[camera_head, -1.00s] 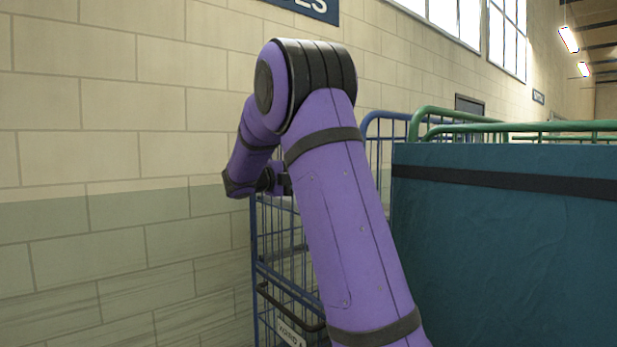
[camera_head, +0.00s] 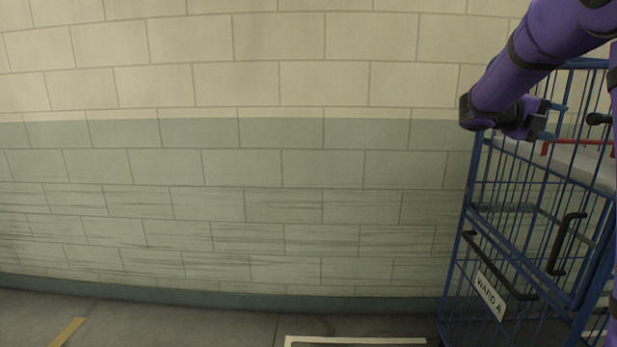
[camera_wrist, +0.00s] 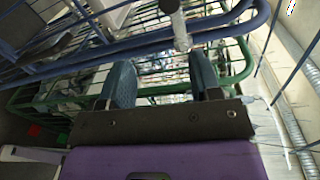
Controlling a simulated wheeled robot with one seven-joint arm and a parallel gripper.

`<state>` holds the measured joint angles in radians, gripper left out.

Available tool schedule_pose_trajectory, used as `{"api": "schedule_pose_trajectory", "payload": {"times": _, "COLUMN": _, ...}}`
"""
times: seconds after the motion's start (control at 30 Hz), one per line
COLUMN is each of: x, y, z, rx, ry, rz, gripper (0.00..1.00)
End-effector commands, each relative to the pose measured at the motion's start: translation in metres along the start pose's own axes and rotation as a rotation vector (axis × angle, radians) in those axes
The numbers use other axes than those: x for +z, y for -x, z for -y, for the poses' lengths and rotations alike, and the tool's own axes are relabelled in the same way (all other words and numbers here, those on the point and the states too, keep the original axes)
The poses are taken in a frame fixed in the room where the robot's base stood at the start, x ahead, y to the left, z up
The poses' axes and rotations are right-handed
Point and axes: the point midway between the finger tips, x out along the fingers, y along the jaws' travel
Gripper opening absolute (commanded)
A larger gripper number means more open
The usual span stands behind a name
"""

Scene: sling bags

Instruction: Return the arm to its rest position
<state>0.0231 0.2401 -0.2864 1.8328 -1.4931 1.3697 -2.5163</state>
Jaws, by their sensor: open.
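My purple arm (camera_head: 520,60) comes in from the upper right of the head view and is bent, with its wrist low at its left end. My gripper (camera_head: 556,121) points right, at the upper part of a blue wire cage trolley (camera_head: 470,262). Its two blue fingers stand apart with nothing seen between them. In the wrist view my gripper (camera_wrist: 162,78) also shows open and empty, with blue rails of a cage beyond the fingers. I cannot tell whether the fingers touch the cage.
The cage bears a "WARD A" sign (camera_head: 490,296) and black handles (camera_head: 565,243). A pale shelf (camera_head: 585,165) and a red bar (camera_head: 580,143) show inside it. A block wall (camera_head: 240,160) fills the left. Green rails (camera_wrist: 240,62) show in the wrist view. The floor at lower left is clear.

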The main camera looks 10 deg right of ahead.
Motion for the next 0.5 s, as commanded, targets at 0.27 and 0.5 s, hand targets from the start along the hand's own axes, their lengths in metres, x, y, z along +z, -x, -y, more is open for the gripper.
{"api": "schedule_pose_trajectory", "payload": {"times": 0.27, "x": -0.083, "y": 0.038, "z": -0.010, "rx": 0.363, "ry": -0.651, "rz": -0.136, "gripper": 0.58}}
{"api": "schedule_pose_trajectory", "payload": {"times": 0.5, "x": -0.154, "y": 0.088, "z": -0.027, "rx": 0.631, "ry": -1.218, "rz": -0.417, "gripper": 0.58}}
